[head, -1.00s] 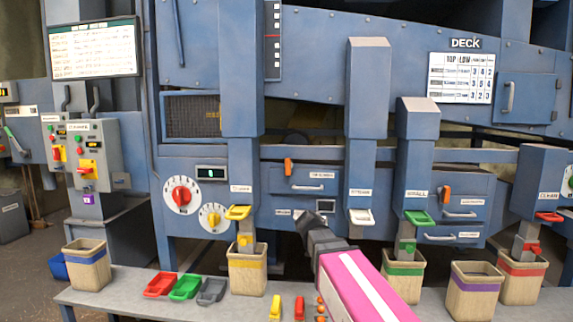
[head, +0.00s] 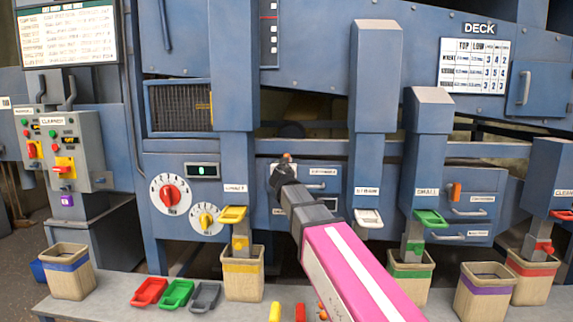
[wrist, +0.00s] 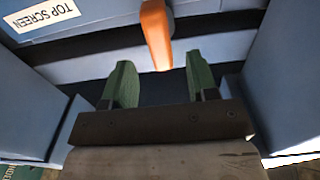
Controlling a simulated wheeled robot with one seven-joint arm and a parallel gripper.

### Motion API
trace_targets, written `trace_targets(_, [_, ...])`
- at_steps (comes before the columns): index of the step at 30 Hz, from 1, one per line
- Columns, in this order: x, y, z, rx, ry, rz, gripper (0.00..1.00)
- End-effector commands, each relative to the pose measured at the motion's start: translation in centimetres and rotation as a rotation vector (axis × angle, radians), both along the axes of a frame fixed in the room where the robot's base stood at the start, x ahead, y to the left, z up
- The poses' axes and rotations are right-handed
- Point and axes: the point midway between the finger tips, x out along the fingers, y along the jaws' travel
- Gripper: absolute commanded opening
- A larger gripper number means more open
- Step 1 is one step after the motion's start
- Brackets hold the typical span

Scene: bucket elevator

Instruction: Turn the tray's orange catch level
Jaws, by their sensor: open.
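The tray's orange catch (wrist: 157,35) hangs nearly upright on the blue drawer front in the wrist view, its lower end between and just beyond my fingertips. My gripper (wrist: 160,78) is open, its two green fingers apart on either side below the catch, holding nothing. In the head view my gripper (head: 284,170) is up at the left end of the tray front (head: 335,198). Only the catch's top (head: 287,156) shows there; my gripper hides the rest. The "TOP SCREEN" label (wrist: 42,14) is left of the catch in the wrist view.
Blue chutes stand on both sides of the tray, the left one (head: 237,130) and the right one (head: 372,110). A second orange catch (head: 455,192) sits upright on the right-hand drawers. Below, a grey bench (head: 110,306) holds colored scoops and several bins.

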Motion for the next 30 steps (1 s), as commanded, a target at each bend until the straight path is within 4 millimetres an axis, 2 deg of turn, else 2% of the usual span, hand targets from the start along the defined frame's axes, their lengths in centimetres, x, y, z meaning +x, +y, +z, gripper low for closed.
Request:
trace_targets(1, [1.4, 0.1, 0.0, 0.0, 0.001, -0.001, 0.53])
trace_targets(3, [2.7, 0.0, 0.0, 0.0, 0.001, -0.002, 0.53])
trace_targets(9, [5.3, -0.1, 0.0, 0.0, 0.001, -0.001, 0.53])
trace_targets(20, [5.8, -0.2, -0.1, 0.0, 0.001, 0.0, 0.53])
trace_targets(24, [5.8, -0.2, -0.1, 0.0, 0.001, -0.001, 0.08])
trace_targets(25, [5.8, -0.2, -0.1, 0.0, 0.001, -0.001, 0.04])
trace_targets(30, [5.8, -0.2, -0.1, -0.003, 0.001, -0.001, 0.04])
